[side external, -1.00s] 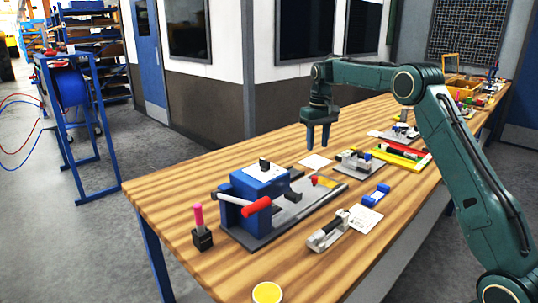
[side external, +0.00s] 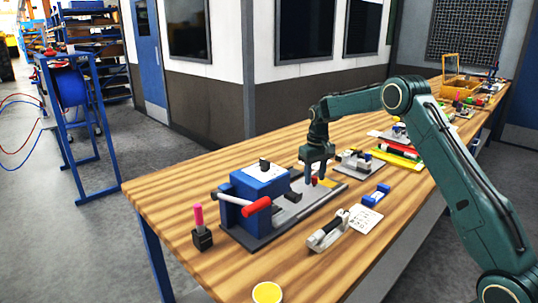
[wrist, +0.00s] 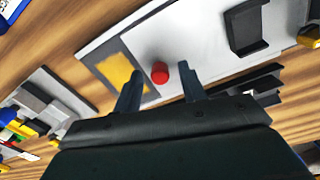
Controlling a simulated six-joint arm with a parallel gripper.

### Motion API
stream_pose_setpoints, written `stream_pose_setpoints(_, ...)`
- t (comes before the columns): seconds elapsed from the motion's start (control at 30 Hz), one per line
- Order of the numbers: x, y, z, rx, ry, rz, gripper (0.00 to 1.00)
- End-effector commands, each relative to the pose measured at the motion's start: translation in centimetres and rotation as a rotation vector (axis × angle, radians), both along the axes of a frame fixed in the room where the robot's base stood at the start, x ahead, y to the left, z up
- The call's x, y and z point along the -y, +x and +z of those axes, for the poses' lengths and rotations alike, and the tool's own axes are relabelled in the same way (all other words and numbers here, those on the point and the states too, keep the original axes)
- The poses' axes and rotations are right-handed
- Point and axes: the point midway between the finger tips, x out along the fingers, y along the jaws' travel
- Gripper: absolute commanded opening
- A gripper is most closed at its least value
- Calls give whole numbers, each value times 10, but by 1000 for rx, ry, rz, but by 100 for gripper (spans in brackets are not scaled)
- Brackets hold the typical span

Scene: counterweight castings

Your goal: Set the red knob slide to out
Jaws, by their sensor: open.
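The red knob (wrist: 160,72) stands on a light grey slide plate (wrist: 185,42) in the wrist view, beside a yellow patch (wrist: 117,72) on a dark grey area. My gripper (wrist: 160,86) is open, with one fingertip on each side of the knob in that view; I cannot tell whether either touches it. In the side view my gripper (side external: 316,181) points down low over the fixture's base plate (side external: 335,192), and its fingers partly hide the knob.
A dark bracket (wrist: 245,30) rises from the plate. A grey clamp (side external: 327,232), a blue part (side external: 377,195) and a pink-handled tool (side external: 199,217) are nearby.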

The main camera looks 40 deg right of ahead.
Motion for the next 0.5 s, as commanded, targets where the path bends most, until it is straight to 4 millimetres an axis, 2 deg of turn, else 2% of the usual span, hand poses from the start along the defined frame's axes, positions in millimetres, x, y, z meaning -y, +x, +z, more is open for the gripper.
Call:
stream_pose_setpoints(0.27, 0, 0, -1, -1, 0, 0, 41)
stream_pose_setpoints(0.47, 0, 0, -1, -1, 0, 0, 4)
stream_pose_setpoints(0.5, 0, 0, -1, -1, 0, 0, 0)
